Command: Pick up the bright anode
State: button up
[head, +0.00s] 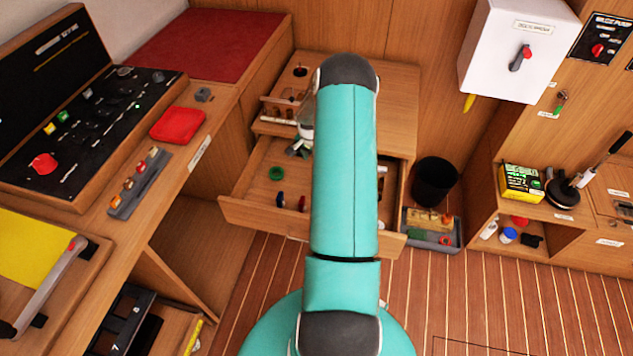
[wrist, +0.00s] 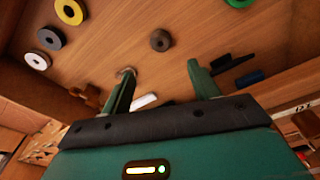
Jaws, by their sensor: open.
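In the wrist view my gripper (wrist: 160,68) is open, with nothing between its two green fingers. Beyond the fingertips a brownish-grey round piece with a dark centre (wrist: 160,40) lies on the drawer floor. A pale ring (wrist: 37,60) and a dark grey ring (wrist: 50,38) lie to the left. A small pale metal piece (wrist: 127,71) shows at the left fingertip, partly hidden. I cannot tell for sure which of these is the bright anode. In the head view my gripper (head: 299,149) is over the open drawer (head: 250,214), and my arm hides its middle.
A yellow ring (wrist: 70,12), a white block (wrist: 144,101), a black piece (wrist: 235,61) and a blue piece (wrist: 249,79) lie around the drawer. A green ring (head: 276,174) is at its left. Drawer walls close it in. A black bin (head: 435,184) stands right.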

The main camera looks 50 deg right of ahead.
jog(key=f, duration=0.4)
jog(key=d+f, duration=0.1)
jog(key=f, duration=0.6)
jog(key=shift+w+d+f, duration=0.1)
jog(key=shift+d+f, duration=0.1)
jog(key=shift+f, duration=0.15)
jog(key=c, duration=1.1)
jog(key=shift+r, duration=0.1)
jog(key=shift+c, duration=0.2)
